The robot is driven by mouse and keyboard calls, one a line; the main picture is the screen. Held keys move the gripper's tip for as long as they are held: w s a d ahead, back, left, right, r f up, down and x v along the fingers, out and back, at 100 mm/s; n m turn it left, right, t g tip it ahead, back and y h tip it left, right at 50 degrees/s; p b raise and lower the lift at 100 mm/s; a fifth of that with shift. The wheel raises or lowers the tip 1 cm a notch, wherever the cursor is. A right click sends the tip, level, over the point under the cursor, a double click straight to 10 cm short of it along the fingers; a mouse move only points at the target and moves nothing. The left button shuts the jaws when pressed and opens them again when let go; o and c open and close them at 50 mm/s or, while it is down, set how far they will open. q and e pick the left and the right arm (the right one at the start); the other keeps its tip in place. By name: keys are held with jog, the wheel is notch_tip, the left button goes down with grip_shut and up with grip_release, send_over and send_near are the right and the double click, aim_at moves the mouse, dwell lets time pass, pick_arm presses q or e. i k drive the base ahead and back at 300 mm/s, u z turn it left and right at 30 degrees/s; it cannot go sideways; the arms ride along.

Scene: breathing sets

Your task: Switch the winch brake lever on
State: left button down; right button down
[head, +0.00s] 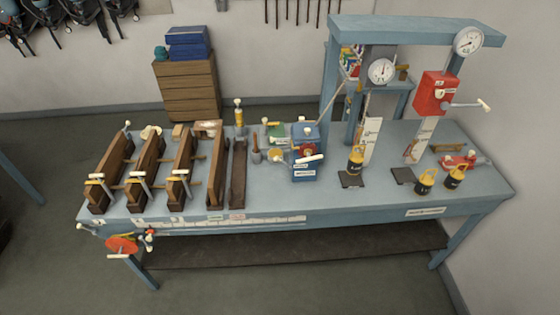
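A red box (433,93) is mounted on the right post of the blue gantry. A lever or crank with a pale grip (483,104) sticks out from it to the right. A blue box (305,170) with a white label stands mid-table, with a white-handled lever (311,159) across its front. A red round device (122,245) with pale handles is fixed at the table's front left edge. The labels are too small to read, so I cannot tell which handle is the winch brake lever or its setting. Neither gripper is in view.
The blue workbench (350,208) carries several wooden clamped boards (150,165) at left. Yellow-and-black weights (424,181) stand at right beneath the blue gantry (415,30) with dial gauges (468,41). The floor in front (300,285) is clear.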

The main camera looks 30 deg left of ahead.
aim_at(276, 159)
jog(key=u, duration=0.35)
jog(key=i, duration=0.55)
jog(key=u, duration=1.75)
